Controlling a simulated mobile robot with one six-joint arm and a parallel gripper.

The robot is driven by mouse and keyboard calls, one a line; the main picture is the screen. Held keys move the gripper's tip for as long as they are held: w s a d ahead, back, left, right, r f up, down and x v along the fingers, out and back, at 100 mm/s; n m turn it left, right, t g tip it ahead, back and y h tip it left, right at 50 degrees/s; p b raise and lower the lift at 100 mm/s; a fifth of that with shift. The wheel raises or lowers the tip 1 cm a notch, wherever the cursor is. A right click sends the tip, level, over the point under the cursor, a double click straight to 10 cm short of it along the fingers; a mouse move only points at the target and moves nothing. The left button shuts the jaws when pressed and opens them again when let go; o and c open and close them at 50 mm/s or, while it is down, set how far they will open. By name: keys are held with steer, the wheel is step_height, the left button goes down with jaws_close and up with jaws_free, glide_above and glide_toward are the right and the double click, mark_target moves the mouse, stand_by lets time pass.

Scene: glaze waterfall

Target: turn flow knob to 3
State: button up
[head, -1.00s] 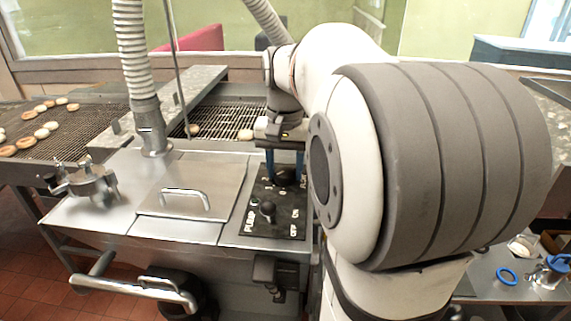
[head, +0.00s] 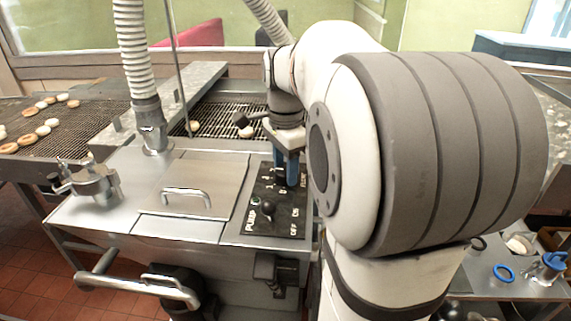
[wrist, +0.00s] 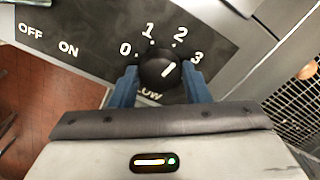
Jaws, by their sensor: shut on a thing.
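The flow knob is a round black dial in the wrist view (wrist: 158,70), on a dark panel marked 0, 1, 2 and 3. Its white pointer line points up and right, between the 2 and 3 marks and looking nearer 2. My gripper (wrist: 160,85) has its two blue fingers shut on the knob, one on each side. The FLOW label below the knob is partly covered. In the head view my gripper (head: 286,172) is at the upper part of the control panel (head: 283,226), and its fingers hide most of the knob.
A pump knob (head: 267,208) with OFF and ON marks sits lower on the same panel. A lidded metal tank (head: 180,225) with a handle is to the left. A wire conveyor (head: 80,135) with several doughnuts runs behind. A ribbed hose (head: 135,60) stands at the tank's back.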

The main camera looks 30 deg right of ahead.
mark_target(285, 170)
steer(key=m, duration=0.6)
steer(key=shift+m+p, duration=0.3)
stand_by(0.5)
steer(key=o, duration=1)
steer(key=shift+c, duration=0.2)
step_height(285, 170, up, 8)
steer(key=shift+f, duration=0.1)
